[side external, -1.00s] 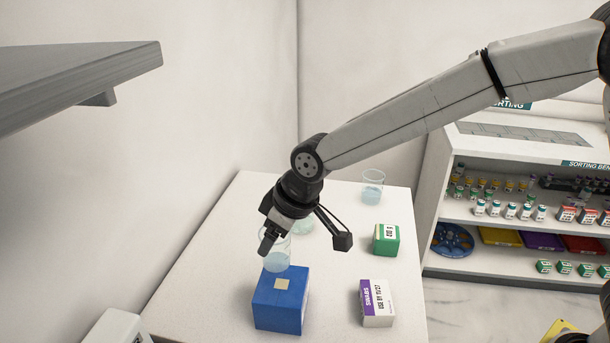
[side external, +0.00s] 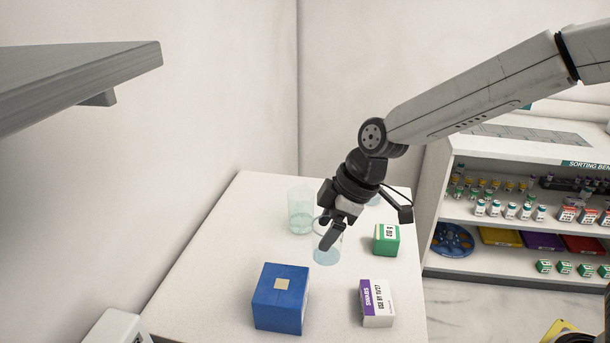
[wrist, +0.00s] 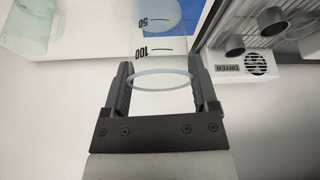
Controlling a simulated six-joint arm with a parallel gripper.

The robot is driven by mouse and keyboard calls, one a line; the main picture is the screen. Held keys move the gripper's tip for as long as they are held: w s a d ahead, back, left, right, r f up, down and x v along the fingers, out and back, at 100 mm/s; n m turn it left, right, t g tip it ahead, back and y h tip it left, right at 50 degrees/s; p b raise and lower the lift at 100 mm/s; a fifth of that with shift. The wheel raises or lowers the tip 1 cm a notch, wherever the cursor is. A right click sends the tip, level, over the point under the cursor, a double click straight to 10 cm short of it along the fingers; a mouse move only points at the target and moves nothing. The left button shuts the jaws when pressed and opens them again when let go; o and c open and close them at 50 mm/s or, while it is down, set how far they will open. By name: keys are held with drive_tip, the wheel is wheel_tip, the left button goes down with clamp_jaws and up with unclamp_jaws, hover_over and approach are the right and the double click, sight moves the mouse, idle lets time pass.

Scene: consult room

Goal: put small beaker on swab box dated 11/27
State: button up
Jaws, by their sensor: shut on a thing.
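My gripper (side external: 330,238) is shut on a clear beaker (side external: 326,255) with pale blue liquid, held upright above the white table. In the wrist view the beaker (wrist: 160,50) sits between the fingers, with 50 and 100 marks. A white and purple swab box (side external: 377,304) stands at the front right of the table; its label reads SWABS, USE BY, and what looks like 11/27. It is in front of and to the right of the held beaker. A green and white box (side external: 386,240) stands behind it, its print too small to read surely.
A blue box (side external: 280,298) with a tan square on top stands at the front left. A taller beaker (side external: 300,210) stands left of my gripper; another (side external: 374,200) is mostly hidden behind it. A grey shelf (side external: 80,80) overhangs at upper left. The front middle table is clear.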

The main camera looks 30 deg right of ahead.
drive_tip(key=s+d+r+n+g, duration=0.1)
drive_tip(key=s+d+n, duration=0.2)
drive_tip(key=s, duration=0.3)
drive_tip(key=s+d+n+g, duration=0.2)
drive_tip(key=s+d+n, duration=0.2)
drive_tip(key=s+n, duration=0.2)
drive_tip(key=s+d+r+n+g, duration=0.1)
drive_tip(key=s+d+n+g, duration=0.1)
drive_tip(key=s, duration=0.6)
drive_tip(key=d+n, duration=0.1)
drive_tip(key=n, duration=0.1)
drive_tip(key=shift+d+r+n, duration=0.3)
drive_tip(key=shift+d+r, duration=0.05)
drive_tip(key=shift+d, duration=0.05)
drive_tip(key=shift+w+a+f, duration=0.1)
drive_tip(key=shift+w+f, duration=0.1)
drive_tip(key=shift+w, duration=0.25)
drive_tip(key=shift+w+a+f, duration=0.1)
drive_tip(key=shift+w+f, duration=0.1)
drive_tip(key=shift+w, duration=0.2)
drive_tip(key=shift+w+a+f, duration=0.35)
drive_tip(key=shift+w+f, duration=1.05)
drive_tip(key=shift+w, duration=0.5)
drive_tip(key=shift+w+a+f, duration=0.4)
drive_tip(key=shift+w+f, duration=1.05)
drive_tip(key=shift+w, duration=0.45)
drive_tip(key=shift+w+a+f, duration=0.35)
drive_tip(key=shift+w+f, duration=1.05)
drive_tip(key=shift+w, duration=0.5)
